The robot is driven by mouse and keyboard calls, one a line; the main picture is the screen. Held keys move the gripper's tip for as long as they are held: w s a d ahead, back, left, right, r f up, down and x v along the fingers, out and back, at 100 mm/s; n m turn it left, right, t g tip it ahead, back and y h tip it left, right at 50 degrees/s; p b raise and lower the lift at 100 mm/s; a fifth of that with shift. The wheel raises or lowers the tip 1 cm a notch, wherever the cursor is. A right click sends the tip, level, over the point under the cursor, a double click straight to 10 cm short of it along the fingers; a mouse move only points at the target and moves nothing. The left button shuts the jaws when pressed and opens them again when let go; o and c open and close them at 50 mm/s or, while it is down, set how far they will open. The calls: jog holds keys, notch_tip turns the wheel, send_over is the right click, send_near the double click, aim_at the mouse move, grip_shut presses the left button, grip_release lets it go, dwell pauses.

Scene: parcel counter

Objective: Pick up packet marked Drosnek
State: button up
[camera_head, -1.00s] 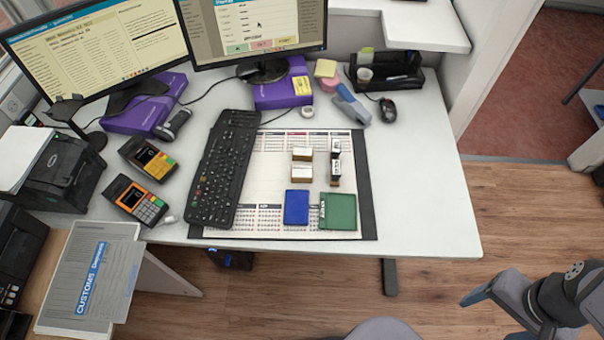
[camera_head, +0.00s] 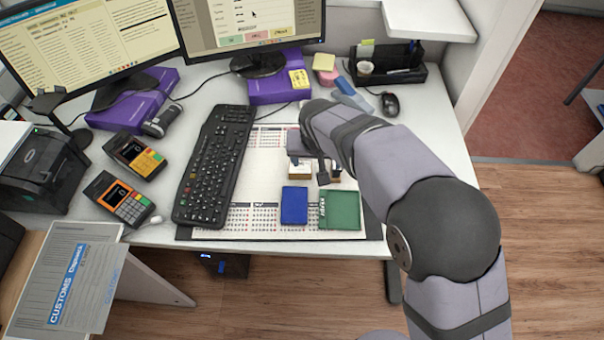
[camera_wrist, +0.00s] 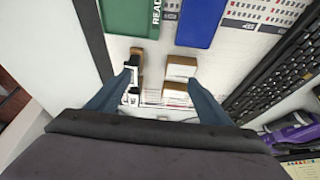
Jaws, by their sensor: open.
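Small tan-and-white packets stand on the desk mat. Two in one column show in the wrist view, the upper one (camera_wrist: 181,68) and the lower one (camera_wrist: 176,93). Beside them, packets with black-and-white faces (camera_wrist: 133,84) are partly covered by a finger. No name on any packet is readable, so I cannot tell which is Drosnek. My gripper (camera_wrist: 162,82) is open above the packets, with the two plain-topped ones showing between its fingers. In the head view, my gripper (camera_head: 308,168) hides much of the group; one white packet (camera_head: 300,173) shows below it.
The keyboard (camera_head: 214,165) is to the left.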

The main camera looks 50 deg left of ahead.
aim_at(300, 168)
jog(key=shift+y, duration=0.3)
jog(key=shift+s+a+f, duration=0.5)
jog(key=shift+a+f, duration=0.2)
jog(key=shift+a, duration=0.2)
jog(key=shift+s+a+f, duration=0.45)
jog(key=shift+a+f, duration=0.2)
jog(key=shift+a, duration=0.2)
jog(key=shift+s+p+x, duration=0.2)
jog(key=shift+p+x, duration=0.75)
jog(key=shift+x, duration=1.65)
jog(key=shift+a, duration=0.15)
jog(key=c, duration=1.2)
